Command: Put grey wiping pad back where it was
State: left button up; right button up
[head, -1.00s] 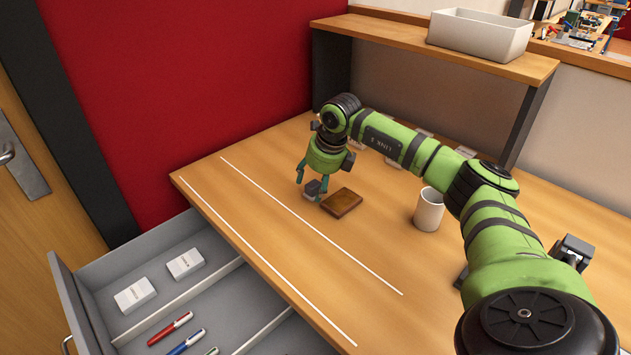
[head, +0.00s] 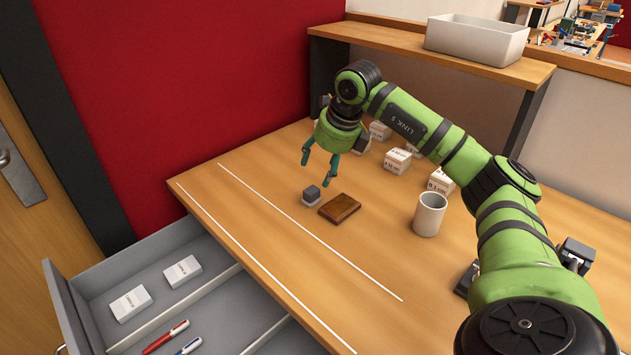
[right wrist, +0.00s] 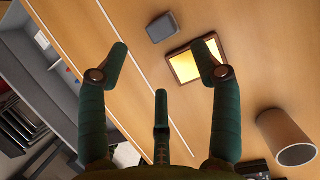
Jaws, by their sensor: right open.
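The grey wiping pad (head: 312,193) is a small dark-topped block with a pale lower part. My right gripper (head: 319,171) is open and empty, raised above the table behind the pad. Its spread green fingers also show in the right wrist view (right wrist: 160,62). My left gripper is not in view.
A white mug (head: 429,213) stands right of the wooden block. Several white labelled boxes (head: 397,161) stand behind, below a shelf (head: 400,42) bearing a grey bin (head: 477,37). An open drawer (head: 150,262) at the lower left holds white boxes and pens. Two white lines cross the table.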

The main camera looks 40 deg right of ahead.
aim_at(312, 190)
jog(key=p+x, duration=0.2)
jog(key=x, duration=0.6)
jog(key=shift+f, duration=0.15)
jog(key=shift+w+f, duration=0.15)
jog(key=shift+f, duration=0.25)
jog(key=c, duration=1.2)
jog(key=shift+c, duration=0.2)
jog(key=shift+r, duration=0.1)
